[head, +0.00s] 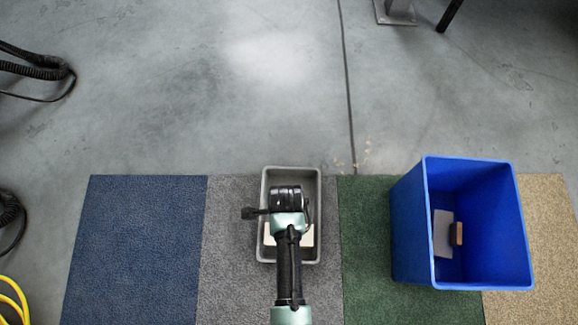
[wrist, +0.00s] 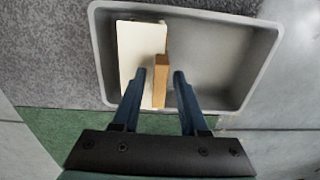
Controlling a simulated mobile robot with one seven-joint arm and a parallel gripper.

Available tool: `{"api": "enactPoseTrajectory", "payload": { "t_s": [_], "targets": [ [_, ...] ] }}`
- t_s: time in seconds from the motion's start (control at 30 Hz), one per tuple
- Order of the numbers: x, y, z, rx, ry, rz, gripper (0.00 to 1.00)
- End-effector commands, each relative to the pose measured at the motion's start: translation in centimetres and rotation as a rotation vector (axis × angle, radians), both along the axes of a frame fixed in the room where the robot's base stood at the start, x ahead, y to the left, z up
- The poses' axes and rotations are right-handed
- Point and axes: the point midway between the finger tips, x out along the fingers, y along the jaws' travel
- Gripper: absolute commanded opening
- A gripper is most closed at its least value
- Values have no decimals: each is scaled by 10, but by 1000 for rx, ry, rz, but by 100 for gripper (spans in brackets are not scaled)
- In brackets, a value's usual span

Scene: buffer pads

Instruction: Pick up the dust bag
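A cream, flat dust bag (wrist: 135,50) with a brown block-like collar (wrist: 161,80) lies in a grey tray (wrist: 245,105), against one side in the wrist view. In the head view only a pale patch of it (head: 308,236) shows beside my arm, inside the tray (head: 317,180). My gripper (wrist: 158,73) is open over the tray, its two fingers on either side of the brown collar. A gap shows between the collar and the right finger; I cannot tell whether the left finger touches. In the head view my arm hides the fingers.
A blue bin (head: 408,235) stands to the right, holding another pale flat piece (head: 442,232) with a brown block (head: 456,233). Blue (head: 140,245), grey, green (head: 366,255) and tan mats lie side by side. Black hoses (head: 35,70) and a yellow cable (head: 12,295) lie at left. The floor beyond is mostly clear.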

Motion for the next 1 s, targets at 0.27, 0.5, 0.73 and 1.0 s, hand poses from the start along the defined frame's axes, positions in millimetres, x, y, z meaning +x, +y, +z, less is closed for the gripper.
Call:
{"api": "enactPoseTrajectory", "payload": {
  "t_s": [0.27, 0.5, 0.73, 1.0],
  "targets": [
    [0, 0, 0, 0, 0, 0, 0],
    [0, 0, 0, 0, 0, 0, 0],
    [0, 0, 0, 0, 1, 0, 0],
    [0, 0, 0, 0, 1, 0, 0]
  ]
}}
